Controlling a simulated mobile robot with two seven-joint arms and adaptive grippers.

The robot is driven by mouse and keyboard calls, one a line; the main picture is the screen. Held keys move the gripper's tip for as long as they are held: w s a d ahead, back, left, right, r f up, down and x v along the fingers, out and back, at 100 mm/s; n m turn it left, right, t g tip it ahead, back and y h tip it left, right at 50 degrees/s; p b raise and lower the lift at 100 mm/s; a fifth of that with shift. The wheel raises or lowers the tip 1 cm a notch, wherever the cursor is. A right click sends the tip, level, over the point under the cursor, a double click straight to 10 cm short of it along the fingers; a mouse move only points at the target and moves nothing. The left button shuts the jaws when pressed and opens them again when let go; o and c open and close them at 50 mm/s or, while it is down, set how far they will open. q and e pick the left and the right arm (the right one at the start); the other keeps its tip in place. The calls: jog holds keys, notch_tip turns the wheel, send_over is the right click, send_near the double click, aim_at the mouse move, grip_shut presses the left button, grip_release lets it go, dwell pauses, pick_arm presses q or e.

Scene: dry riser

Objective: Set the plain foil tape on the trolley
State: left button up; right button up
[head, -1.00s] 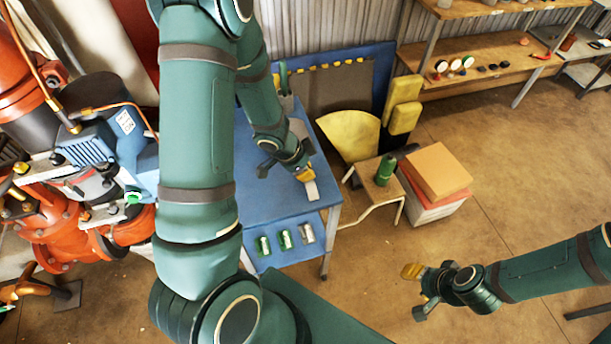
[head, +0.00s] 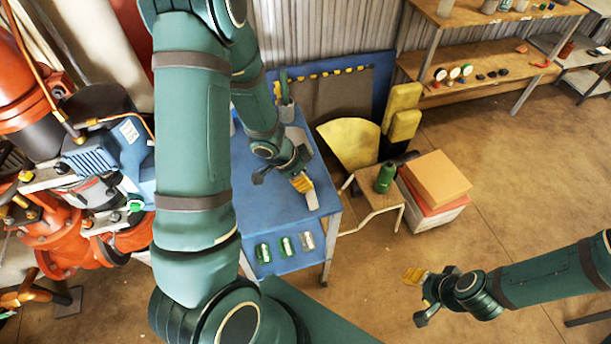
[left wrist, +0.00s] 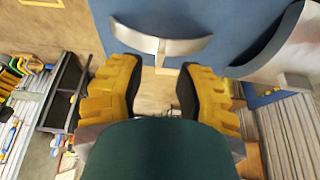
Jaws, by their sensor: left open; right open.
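The trolley (head: 262,205) has a blue top and a lower shelf (head: 275,268). My left gripper (head: 305,186) is open over its front right corner; it also shows in the left wrist view (left wrist: 160,68). A small pale grey piece (head: 313,200) is at its fingertips. In the left wrist view a curved silver piece (left wrist: 165,45) lies just beyond the fingers, and a larger silver piece (left wrist: 290,45) is at the right. I cannot tell whether either is the plain foil tape. My right gripper (head: 418,293) is open and empty above the floor, right of the trolley.
Several small green and silver cylinders (head: 285,246) stand on the trolley's lower shelf. A stool (head: 372,200) with a green bottle (head: 385,177) and stacked boxes (head: 436,180) stand right of it. Red pipework (head: 75,240) is at the left.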

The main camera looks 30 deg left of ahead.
pick_arm(q)
jog(key=p+v, duration=0.6)
jog(key=v, duration=0.3)
jog(key=s+d+f+n, duration=0.1)
jog(key=d+f+n, duration=0.1)
jog(key=d, duration=0.4)
jog(key=s+d+f+n+g, duration=0.1)
jog(key=s+d+f+n, duration=0.1)
jog(key=d, duration=0.5)
jog(key=s+d+f+n, duration=0.1)
jog(key=d+f+n, duration=0.3)
jog(key=d+n, duration=0.2)
jog(key=shift+s+d+h, duration=0.35)
jog(key=shift+d+h, duration=0.05)
jog(key=shift+d, duration=0.1)
pick_arm(e)
notch_tip(320, 180, up, 7)
jog(key=shift+w+d, duration=0.2)
jog(key=shift+w, duration=0.1)
pick_arm(q)
notch_tip(320, 180, down, 7)
jog(key=b, duration=0.6)
jog(key=shift+s+g+b, duration=0.25)
jog(key=shift+g+b, duration=0.05)
jog(key=shift+b, duration=0.05)
pick_arm(e)
notch_tip(320, 180, down, 7)
jog(key=shift+s+a, duration=0.2)
jog(key=shift+s, duration=0.1)
